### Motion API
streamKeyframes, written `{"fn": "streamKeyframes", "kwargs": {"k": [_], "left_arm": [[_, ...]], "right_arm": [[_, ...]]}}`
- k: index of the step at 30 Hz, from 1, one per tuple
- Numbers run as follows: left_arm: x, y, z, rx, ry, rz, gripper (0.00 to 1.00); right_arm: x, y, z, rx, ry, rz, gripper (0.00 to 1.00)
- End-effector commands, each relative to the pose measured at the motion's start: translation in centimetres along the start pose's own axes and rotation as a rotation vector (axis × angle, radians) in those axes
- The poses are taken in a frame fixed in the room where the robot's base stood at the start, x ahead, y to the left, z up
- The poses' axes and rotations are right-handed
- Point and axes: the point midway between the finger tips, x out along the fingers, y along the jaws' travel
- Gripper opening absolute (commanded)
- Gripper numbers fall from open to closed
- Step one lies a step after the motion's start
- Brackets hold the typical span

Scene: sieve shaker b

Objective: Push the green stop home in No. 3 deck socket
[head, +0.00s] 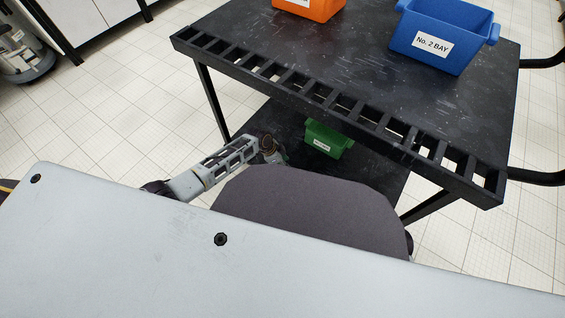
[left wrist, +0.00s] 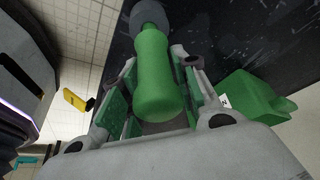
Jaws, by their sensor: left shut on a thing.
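The green stop (left wrist: 157,80) is a bottle-shaped green piece with a grey end at the top of the left wrist view. My left gripper (left wrist: 155,92) is shut on it, with finger pads on both sides. In the head view only my left arm shows, reaching down beside the cart's lower shelf; its fingers and the stop are hidden there. My right gripper is in neither view. The No. 3 deck socket cannot be made out in either view.
A black cart (head: 330,60) has a slotted front rail. An orange bin (head: 312,8) and a blue bin (head: 440,35) labelled No. 2 BAY stand on top. A green bin (head: 328,138) is on the lower shelf. A yellow object (left wrist: 75,99) shows at left.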

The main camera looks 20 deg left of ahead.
Motion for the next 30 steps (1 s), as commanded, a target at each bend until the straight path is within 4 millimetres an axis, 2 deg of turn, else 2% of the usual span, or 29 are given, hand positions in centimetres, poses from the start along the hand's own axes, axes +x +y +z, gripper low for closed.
{"fn": "streamKeyframes", "kwargs": {"k": [30], "left_arm": [[1.5,0.0,0.6,0.0,0.0,0.0,0.05]], "right_arm": [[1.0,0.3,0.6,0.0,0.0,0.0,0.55]]}}
